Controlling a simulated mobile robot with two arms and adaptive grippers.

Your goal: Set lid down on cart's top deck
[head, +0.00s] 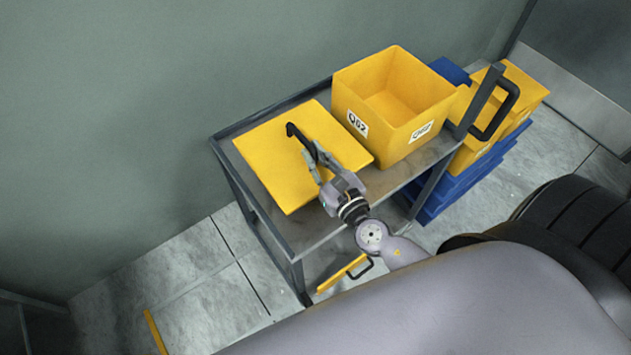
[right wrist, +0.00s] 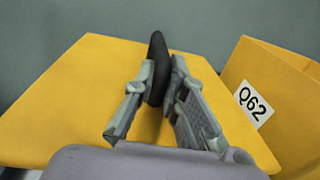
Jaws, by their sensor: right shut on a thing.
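The yellow lid (head: 271,165) is a flat square plate with a black handle (head: 302,137) on top. It is over the left part of the cart's top deck (head: 315,237); whether it touches the deck cannot be told for sure. My right gripper (head: 314,158) is shut on the lid's handle. In the right wrist view the fingers (right wrist: 163,85) stand on both sides of the black handle (right wrist: 157,66), with the yellow lid (right wrist: 75,100) below. My left gripper is not in view.
An open yellow bin (head: 392,100) marked Q62 stands on the deck right of the lid. Another yellow lid (head: 343,272) with a handle shows lower down at the cart's front. A wall runs behind.

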